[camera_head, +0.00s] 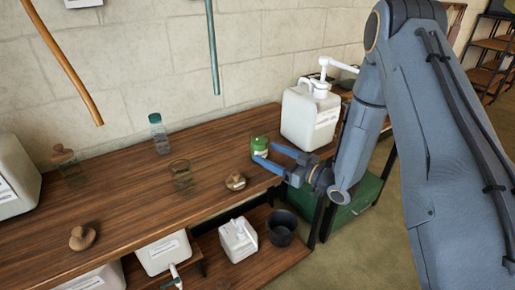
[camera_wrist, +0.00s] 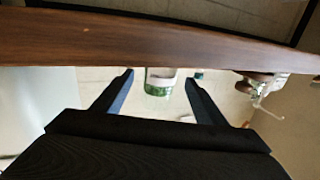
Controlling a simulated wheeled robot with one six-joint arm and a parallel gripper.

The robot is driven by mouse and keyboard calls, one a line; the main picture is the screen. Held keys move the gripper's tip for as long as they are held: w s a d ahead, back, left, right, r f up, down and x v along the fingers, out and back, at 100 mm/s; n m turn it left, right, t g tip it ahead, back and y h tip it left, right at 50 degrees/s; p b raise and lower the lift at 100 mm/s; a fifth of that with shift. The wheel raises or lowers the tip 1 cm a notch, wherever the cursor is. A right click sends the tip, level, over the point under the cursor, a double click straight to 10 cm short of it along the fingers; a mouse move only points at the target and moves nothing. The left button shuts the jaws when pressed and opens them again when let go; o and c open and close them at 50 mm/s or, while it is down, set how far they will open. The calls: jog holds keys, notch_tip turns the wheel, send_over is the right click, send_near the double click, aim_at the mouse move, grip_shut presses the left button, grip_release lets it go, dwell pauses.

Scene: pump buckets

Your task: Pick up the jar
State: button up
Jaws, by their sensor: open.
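A small jar with a green lid and a green and white label (camera_head: 259,147) stands on the wooden table near its right end. It also shows in the wrist view (camera_wrist: 160,83), upside down and centred between my fingers. My gripper (camera_head: 264,153) is open and empty, low over the table's right end, with its fingers pointing at the jar. In the wrist view my gripper (camera_wrist: 159,76) has one finger on each side of the jar's outline. I cannot tell whether the fingertips reach past it. A clear glass jar (camera_head: 182,178) stands further left, and a stoppered glass jar (camera_head: 72,174) at far left.
The wooden table (camera_head: 135,205) also holds a white pump jug (camera_head: 309,118) behind my gripper, a clear bottle with a teal cap (camera_head: 159,136) and round stoppers (camera_head: 236,181). White containers and a dark bucket (camera_head: 282,228) sit on the lower shelf. A wall stands behind.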

aim_at(266, 152)
jog(key=p+x, duration=0.1)
jog(key=x, duration=0.4)
jog(key=shift+w, duration=0.1)
jog(key=c, duration=1.4)
